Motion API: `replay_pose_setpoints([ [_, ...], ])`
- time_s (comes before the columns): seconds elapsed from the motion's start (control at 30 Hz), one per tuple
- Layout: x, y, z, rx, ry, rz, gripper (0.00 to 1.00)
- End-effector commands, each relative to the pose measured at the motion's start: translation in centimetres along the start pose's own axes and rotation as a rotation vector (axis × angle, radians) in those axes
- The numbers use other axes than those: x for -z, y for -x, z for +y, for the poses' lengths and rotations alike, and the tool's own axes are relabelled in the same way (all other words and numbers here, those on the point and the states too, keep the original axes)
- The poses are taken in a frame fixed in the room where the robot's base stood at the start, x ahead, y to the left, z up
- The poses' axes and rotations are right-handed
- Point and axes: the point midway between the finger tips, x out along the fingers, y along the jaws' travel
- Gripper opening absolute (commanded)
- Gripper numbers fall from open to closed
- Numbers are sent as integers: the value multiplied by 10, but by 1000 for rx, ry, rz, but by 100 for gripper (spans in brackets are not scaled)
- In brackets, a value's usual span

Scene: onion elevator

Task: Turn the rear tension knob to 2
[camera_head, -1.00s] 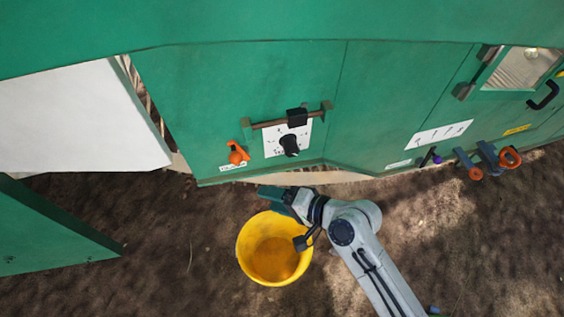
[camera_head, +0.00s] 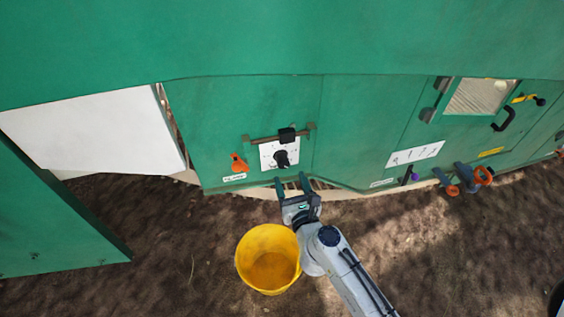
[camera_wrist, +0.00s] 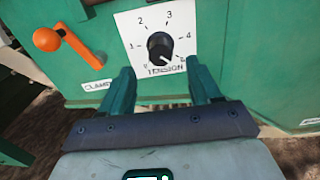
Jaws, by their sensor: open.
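The black tension knob (camera_head: 281,158) sits on a white dial plate (camera_head: 266,163) on the green machine panel. In the wrist view the knob (camera_wrist: 159,46) is ringed by numbers, with 2 at upper left and TENSION printed below. Its white pointer mark seems to face lower right, near the last number, which a finger partly hides. My gripper (camera_head: 291,180) is open and empty, just below the dial plate. In the wrist view its two green fingers (camera_wrist: 159,68) stand either side of and below the knob, apart from it.
An orange clamp lever (camera_head: 238,163) is left of the dial. A black block (camera_head: 287,134) on a bar (camera_head: 264,139) is above it. A yellow bucket (camera_head: 268,259) stands on the ground below. Orange-ringed fittings (camera_head: 483,176) and a purple knob (camera_head: 415,176) are at right.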

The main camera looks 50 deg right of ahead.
Motion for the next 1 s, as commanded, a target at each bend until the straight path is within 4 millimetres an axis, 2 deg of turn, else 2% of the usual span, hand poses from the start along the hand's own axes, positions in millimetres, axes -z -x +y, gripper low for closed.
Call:
replay_pose_setpoints([
  [0.03, -2, -12, 0, 1, 2, -3, 63],
  [0.2, -2, -42, 0, -1, 3, -3, 63],
  [0.4, -1, -67, 0, 0, 3, -2, 63],
  [0.6, 0, -77, 0, -2, 4, -1, 63],
  [0.83, 0, -77, 0, -2, 4, -1, 63],
  [1.0, 0, -77, 0, -2, 4, -1, 48],
])
